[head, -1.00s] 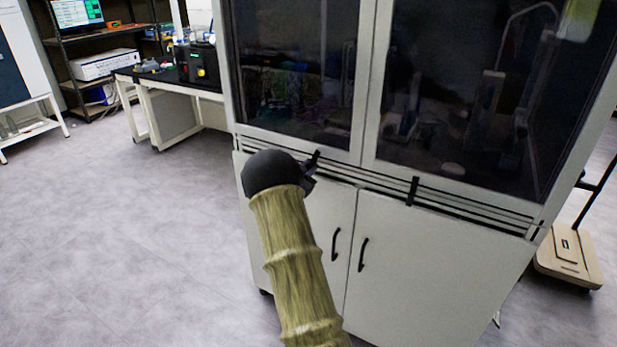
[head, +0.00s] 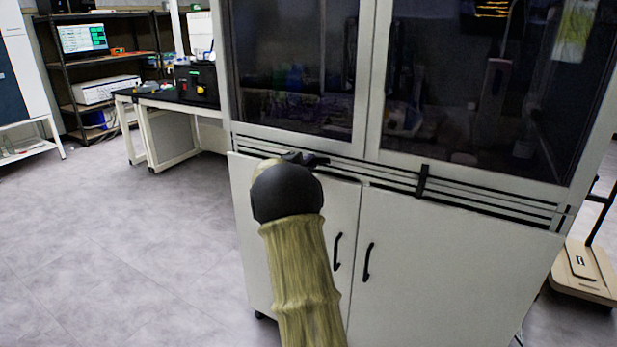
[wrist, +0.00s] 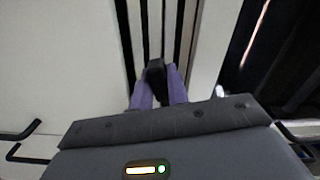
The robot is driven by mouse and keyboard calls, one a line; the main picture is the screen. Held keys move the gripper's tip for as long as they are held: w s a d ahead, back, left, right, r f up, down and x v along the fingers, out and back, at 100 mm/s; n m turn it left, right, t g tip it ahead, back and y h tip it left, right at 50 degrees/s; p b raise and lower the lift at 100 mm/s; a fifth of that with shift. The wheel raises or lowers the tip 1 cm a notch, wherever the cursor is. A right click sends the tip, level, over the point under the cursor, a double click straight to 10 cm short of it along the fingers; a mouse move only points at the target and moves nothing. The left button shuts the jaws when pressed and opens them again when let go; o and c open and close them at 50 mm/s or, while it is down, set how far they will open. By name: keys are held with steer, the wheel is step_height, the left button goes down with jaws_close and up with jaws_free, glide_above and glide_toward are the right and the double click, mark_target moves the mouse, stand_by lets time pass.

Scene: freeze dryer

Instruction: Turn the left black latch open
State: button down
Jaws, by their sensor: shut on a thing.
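The left black latch (wrist: 155,68) shows in the wrist view between the two purple fingers of my gripper (wrist: 156,88), which is shut on it. There the latch lies in line with the dark rails. In the head view my gripper (head: 305,160) is at the left part of the rail strip, under the left glass door. My dark wrist hides most of it, and the small dark shapes there are hard to tell apart. The right black latch (head: 422,181) stands upright across the rails.
The white cabinet has dark glass doors (head: 290,70) above and lower doors (head: 435,270) with black handles (head: 368,262). A bench (head: 150,105) and shelves stand at the back left. A wooden-based stand (head: 585,272) is at the right. The floor at left is clear.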

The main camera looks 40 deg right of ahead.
steer(key=shift+f+m+b, duration=0.25)
steer(key=shift+m+b, duration=1.05)
steer(key=shift+b, duration=0.05)
steer(key=shift+r, duration=0.1)
steer(key=c, duration=1.4)
jaws_free()
steer(key=v, duration=1.7)
steer(key=shift+s+a+p, duration=0.2)
steer(key=shift+p, duration=0.15)
